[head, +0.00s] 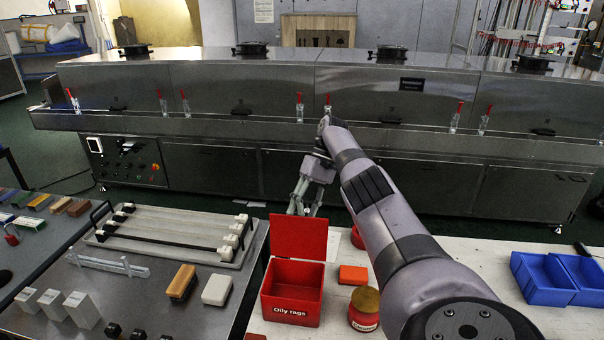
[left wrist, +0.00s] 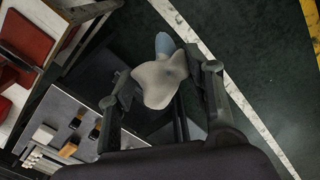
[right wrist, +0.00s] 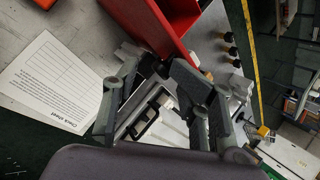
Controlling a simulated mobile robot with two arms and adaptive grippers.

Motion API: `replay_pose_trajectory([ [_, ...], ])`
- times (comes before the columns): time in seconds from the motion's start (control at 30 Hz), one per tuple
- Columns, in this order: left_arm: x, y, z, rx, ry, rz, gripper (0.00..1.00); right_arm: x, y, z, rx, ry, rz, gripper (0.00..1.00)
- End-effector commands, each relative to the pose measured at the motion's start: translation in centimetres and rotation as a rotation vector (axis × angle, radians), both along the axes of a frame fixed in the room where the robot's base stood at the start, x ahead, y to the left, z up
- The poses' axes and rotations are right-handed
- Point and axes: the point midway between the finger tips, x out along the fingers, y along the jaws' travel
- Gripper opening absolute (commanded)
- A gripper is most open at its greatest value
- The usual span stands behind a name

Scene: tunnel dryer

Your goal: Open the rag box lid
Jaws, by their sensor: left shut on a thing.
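The red rag box (head: 292,310), labelled "Oily rags", stands on the light table in the head view. Its lid (head: 299,235) stands raised at the back edge, and the inside looks empty. My right gripper (head: 304,208) is behind and just above the lid's top edge. Its fingers look apart, with nothing between them. In the right wrist view a red panel of the box or lid (right wrist: 155,22) lies just beyond the right fingertips (right wrist: 163,68). My left gripper (left wrist: 158,85) is shut on a crumpled beige rag (left wrist: 160,82) and is outside the head view.
A red-and-gold jar (head: 364,310) and an orange block (head: 353,275) stand right of the box. Blue bins (head: 545,280) are at the far right. A steel bench with a rack (head: 165,232) is at left. The long steel dryer (head: 225,175) spans the back.

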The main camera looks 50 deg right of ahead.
Motion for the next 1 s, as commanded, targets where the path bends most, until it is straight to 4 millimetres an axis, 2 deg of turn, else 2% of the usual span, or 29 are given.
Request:
replay_pose_trajectory([
  [0.1,0.0,0.0,0.0,0.0,0.0,0.0,0.24,0.1,0.0,1.5,-0.003,-0.004,0.005,0.39],
  [0.33,0.0,0.0,0.0,0.0,0.0,0.0,0.24,0.1,0.2,3.5,-0.002,-0.006,0.005,0.39],
  [0.63,0.0,0.0,0.0,0.0,0.0,0.0,0.24,0.3,0.4,6.9,0.0,-0.011,0.007,0.39],
  [1.0,0.0,0.0,0.0,0.0,0.0,0.0,0.24,0.3,0.5,8.5,0.001,-0.01,0.007,0.39],
])
